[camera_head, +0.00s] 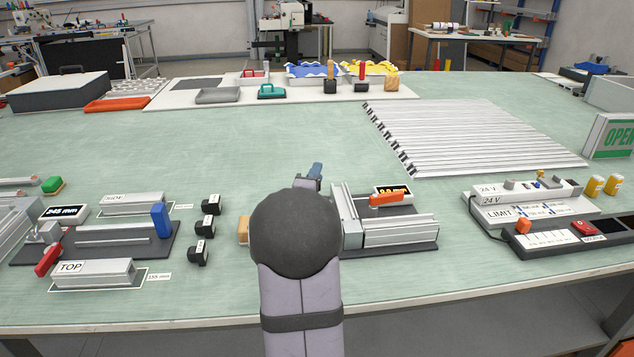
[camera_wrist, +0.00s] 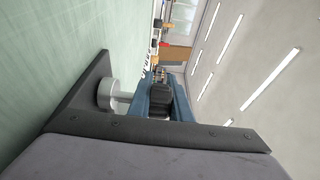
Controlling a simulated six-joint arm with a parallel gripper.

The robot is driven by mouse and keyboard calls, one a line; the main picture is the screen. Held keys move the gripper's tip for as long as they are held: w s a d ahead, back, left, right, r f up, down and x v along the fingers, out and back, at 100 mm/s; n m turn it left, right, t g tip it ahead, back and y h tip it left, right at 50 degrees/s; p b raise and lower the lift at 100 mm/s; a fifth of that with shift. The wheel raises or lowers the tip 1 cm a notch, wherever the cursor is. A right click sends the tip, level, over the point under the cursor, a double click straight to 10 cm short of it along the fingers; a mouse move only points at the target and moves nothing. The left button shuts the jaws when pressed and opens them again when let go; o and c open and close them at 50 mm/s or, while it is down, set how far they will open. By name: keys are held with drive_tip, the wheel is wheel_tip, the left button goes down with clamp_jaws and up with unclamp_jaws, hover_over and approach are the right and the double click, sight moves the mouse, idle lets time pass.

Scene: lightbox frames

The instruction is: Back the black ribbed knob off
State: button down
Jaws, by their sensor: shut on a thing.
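The black ribbed knob (camera_wrist: 158,99) shows in the middle of the wrist view. My gripper (camera_wrist: 163,103) has its blue fingers on both sides of the knob and is shut on it. In the head view my arm covers the knob, and only a bit of blue from my gripper (camera_head: 315,170) shows past the wrist. The metal fixture (camera_head: 400,231) on its dark base sits just right of my arm. It carries a small lit display and an orange lever (camera_head: 386,199). A pale round metal part (camera_wrist: 107,93) shows left of the fingers in the wrist view.
Several small black blocks (camera_head: 210,204) stand left of my arm. A yellow-orange block (camera_head: 243,230) lies partly behind it. Another fixture (camera_head: 115,236) with blue and red handles is farther left. Long metal profiles (camera_head: 475,140) lie at back right. The mat behind my gripper is clear.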

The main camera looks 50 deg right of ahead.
drive_tip(key=shift+w+a+n+t+y+b, duration=0.15)
drive_tip(key=shift+n+t+y+b, duration=0.25)
drive_tip(key=shift+t+b, duration=0.3)
drive_tip(key=shift+w+n+t+y+b, duration=0.1)
drive_tip(key=shift+n+t+y+b, duration=0.1)
drive_tip(key=shift+n+t+b, duration=0.5)
drive_tip(key=shift+w+a+r+n+t+y+b, duration=0.1)
drive_tip(key=shift+w+a+n+t+y+b, duration=0.1)
drive_tip(key=shift+n+t+y+b, duration=0.5)
drive_tip(key=c, duration=1.6)
unclamp_jaws()
drive_tip(key=shift+v, duration=3.7)
drive_tip(key=shift+d, duration=0.1)
